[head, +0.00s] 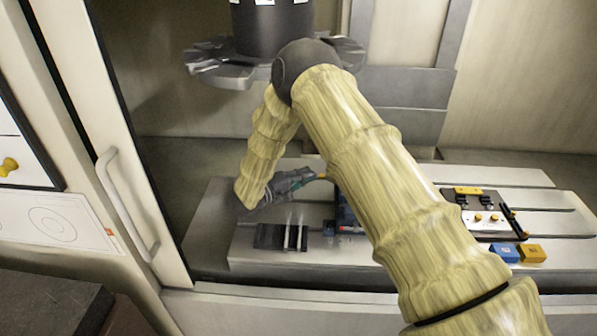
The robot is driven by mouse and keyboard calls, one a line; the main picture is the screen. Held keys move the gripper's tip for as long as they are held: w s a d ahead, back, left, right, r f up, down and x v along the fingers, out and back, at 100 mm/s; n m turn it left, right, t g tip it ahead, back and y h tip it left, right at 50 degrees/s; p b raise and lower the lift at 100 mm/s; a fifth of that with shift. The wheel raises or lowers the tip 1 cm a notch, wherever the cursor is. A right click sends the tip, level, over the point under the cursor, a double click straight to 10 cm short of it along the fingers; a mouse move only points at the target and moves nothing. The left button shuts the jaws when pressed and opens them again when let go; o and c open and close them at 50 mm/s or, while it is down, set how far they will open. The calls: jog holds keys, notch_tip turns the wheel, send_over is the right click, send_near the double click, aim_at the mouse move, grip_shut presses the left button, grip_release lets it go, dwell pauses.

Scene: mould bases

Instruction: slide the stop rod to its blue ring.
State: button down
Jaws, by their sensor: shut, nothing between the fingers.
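My gripper (300,182) is grey and dark, low over the slotted metal bed, pointing right. It is shut with nothing held, and its tip end is close to my pale yellow arm. A dark fixture (344,212) with small blue and red parts stands just below and right of it, mostly hidden behind my arm. I cannot make out the stop rod or its blue ring for certain; either may be behind my arm. A thin black bar (508,218) lies along the right side of a plate, but I cannot tell whether it is the rod.
A dark block (268,237) with upright pale pins stands at the bed's front left. At right, a dark-edged plate (485,223) bears yellow parts, with a blue block (504,252) and an orange block (532,253) in front. A tool carousel (222,70) hangs above.

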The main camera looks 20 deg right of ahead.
jog(key=shift+d, duration=0.15)
jog(key=shift+s+d, duration=0.3)
jog(key=shift+d, duration=0.1)
dwell(0.4)
